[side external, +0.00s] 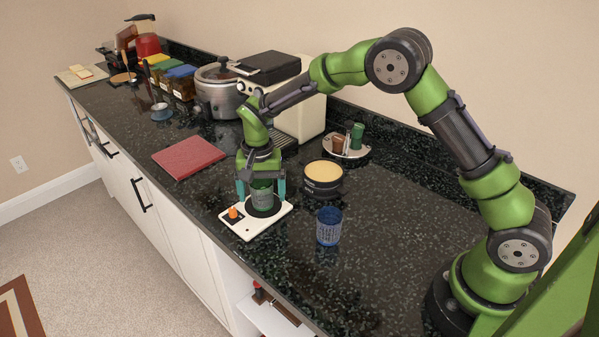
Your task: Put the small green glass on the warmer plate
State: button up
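The small green glass (262,197) stands upright, apparently on the round black disc of the warmer plate (246,228), a white square base with an orange knob at its front left. My gripper (261,194) points down over the warmer, with one teal finger on each side of the glass. The fingers look spread wider than the glass, with a narrow gap on each side, so the gripper looks open around it. The upper part of the glass is partly hidden by the gripper.
A blue glass (328,227) stands right of the warmer, and a round tin with a yellowish top (323,175) behind it. A red board (188,157) lies to the left. A coffee machine (302,109) and a caddy (346,154) stand at the back. The right counter is clear.

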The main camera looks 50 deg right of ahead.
jog(key=shift+r, duration=0.1)
jog(key=s+d+r+n+t, duration=0.1)
jog(key=s+r, duration=0.2)
jog(key=r, duration=0.6)
jog(key=s+d+r+t, duration=0.1)
jog(key=s+r, duration=0.1)
jog(key=r, duration=0.8)
jog(key=s+d+r+n+t+y, duration=0.1)
jog(key=s+n+t, duration=0.1)
jog(key=s, duration=0.8)
jog(key=s+d+n+t+y, duration=0.1)
jog(key=s+d+n+t, duration=0.1)
jog(key=s, duration=0.8)
jog(key=shift+s+d+r+t, duration=0.15)
jog(key=shift+s+r+t, duration=0.15)
jog(key=shift+t, duration=0.3)
jog(key=shift+w+r, duration=0.1)
